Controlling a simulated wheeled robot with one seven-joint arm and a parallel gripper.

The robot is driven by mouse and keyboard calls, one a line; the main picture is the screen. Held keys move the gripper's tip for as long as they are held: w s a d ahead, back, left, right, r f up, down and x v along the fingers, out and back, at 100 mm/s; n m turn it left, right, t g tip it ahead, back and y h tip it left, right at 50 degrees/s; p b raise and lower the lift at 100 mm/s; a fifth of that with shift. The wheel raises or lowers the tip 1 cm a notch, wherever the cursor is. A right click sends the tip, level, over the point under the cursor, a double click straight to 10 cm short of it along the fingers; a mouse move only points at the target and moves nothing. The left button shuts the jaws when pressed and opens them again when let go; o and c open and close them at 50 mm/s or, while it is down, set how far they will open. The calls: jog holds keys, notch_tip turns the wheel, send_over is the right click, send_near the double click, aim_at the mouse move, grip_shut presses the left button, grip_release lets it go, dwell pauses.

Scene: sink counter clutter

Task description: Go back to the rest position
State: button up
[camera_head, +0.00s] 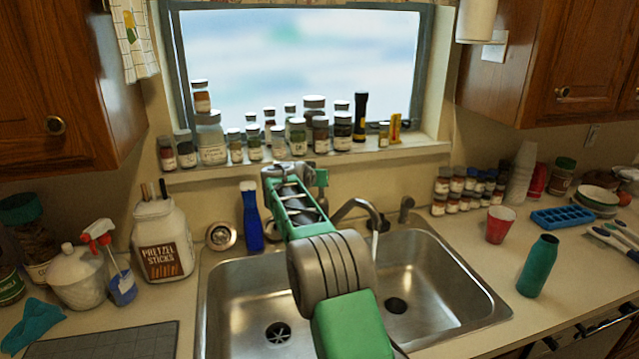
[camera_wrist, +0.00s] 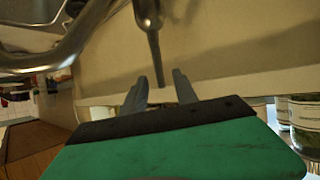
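My arm reaches over the double sink (camera_head: 225,290) toward the window wall. My gripper (camera_head: 284,170) is at the far end of the arm, just below the window sill, in front of the jars there; its fingers are hard to make out in the head view. In the wrist view my gripper (camera_wrist: 159,76) has its two dark fingers apart. A thin metal post (camera_wrist: 150,25) with a round knob shows beyond the gap between them. I see nothing clamped between the fingers.
The faucet (camera_head: 362,211) stands right of my arm, with water running. Several jars line the sill (camera_head: 390,152). A pretzel jar (camera_head: 163,240) stands left; a teal bottle (camera_head: 537,266) and red cup (camera_head: 499,225) stand right.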

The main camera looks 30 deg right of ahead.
jog(key=shift+b+v, duration=0.4)
jog(key=shift+v, duration=1.45)
jog(key=s+a+f+n+g+y, duration=0.1)
jog(key=s+a+n+y, duration=0.15)
jog(key=s+a, duration=0.6)
jog(key=s+a+f+n+g+y, duration=0.1)
jog(key=s+a+f+n+y, duration=0.15)
jog(key=s+a, duration=0.65)
jog(key=s+a+f+n+g+y, duration=0.1)
jog(key=s+a+f, duration=0.1)
jog(key=s, duration=0.6)
jog(key=s+a+f+n+g+y, duration=0.1)
jog(key=s+f, duration=0.3)
jog(key=s, duration=0.5)
jog(key=s+a+f+g+y, duration=0.1)
jog(key=s+a+f, duration=0.1)
jog(key=s, duration=0.6)
jog(key=shift+s+a+f+n+g, duration=0.4)
jog(key=shift+f, duration=0.4)
